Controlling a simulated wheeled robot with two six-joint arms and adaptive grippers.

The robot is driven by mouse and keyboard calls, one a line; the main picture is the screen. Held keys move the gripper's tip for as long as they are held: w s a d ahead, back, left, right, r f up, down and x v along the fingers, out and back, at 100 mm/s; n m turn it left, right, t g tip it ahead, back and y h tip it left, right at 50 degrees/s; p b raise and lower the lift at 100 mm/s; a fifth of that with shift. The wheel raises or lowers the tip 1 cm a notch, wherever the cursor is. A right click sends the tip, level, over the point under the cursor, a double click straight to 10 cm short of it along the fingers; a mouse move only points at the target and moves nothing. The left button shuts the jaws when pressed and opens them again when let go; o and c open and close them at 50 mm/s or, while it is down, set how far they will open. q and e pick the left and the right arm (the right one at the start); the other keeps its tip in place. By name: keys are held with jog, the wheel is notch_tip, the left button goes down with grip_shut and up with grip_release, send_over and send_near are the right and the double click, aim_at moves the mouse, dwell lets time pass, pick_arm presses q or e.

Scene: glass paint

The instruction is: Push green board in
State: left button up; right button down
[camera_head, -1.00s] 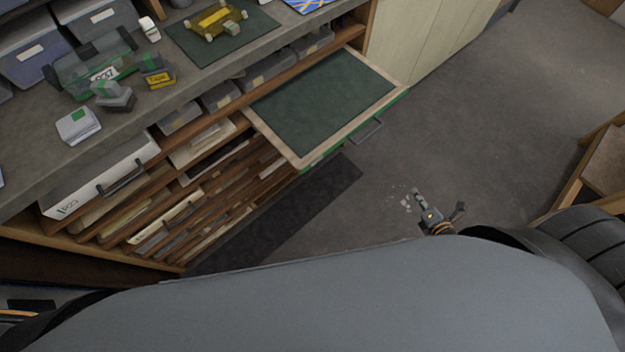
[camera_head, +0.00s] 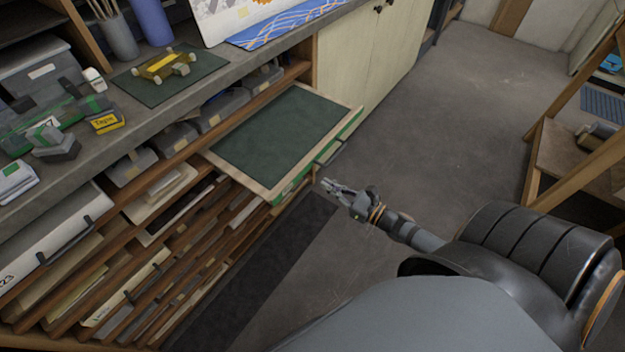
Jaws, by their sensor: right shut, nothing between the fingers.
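The green board (camera_head: 277,129) is a pull-out tray with a dark green top, a light wood frame and a bright green front edge. It sticks out from the shelf unit under the counter. A dark handle (camera_head: 331,153) is on its front edge. My right gripper (camera_head: 327,184) is shut and empty. In the picture it is just below the board's front edge, near the handle; I cannot tell whether it touches. My left gripper is not in view.
The counter (camera_head: 205,82) above holds a yellow object on a green mat (camera_head: 150,88), boxes and a tape box. Shelves (camera_head: 150,240) with several boards lie below. A dark floor mat (camera_head: 255,265) lies in front. A wooden stand (camera_head: 565,150) is at right. The floor between is clear.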

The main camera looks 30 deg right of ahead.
aim_at(304, 171)
jog(key=x, duration=0.4)
jog(key=shift+w+a+b, duration=0.15)
jog(key=shift+w+b, duration=0.25)
jog(key=shift+w+a, duration=0.3)
jog(key=shift+w, duration=0.3)
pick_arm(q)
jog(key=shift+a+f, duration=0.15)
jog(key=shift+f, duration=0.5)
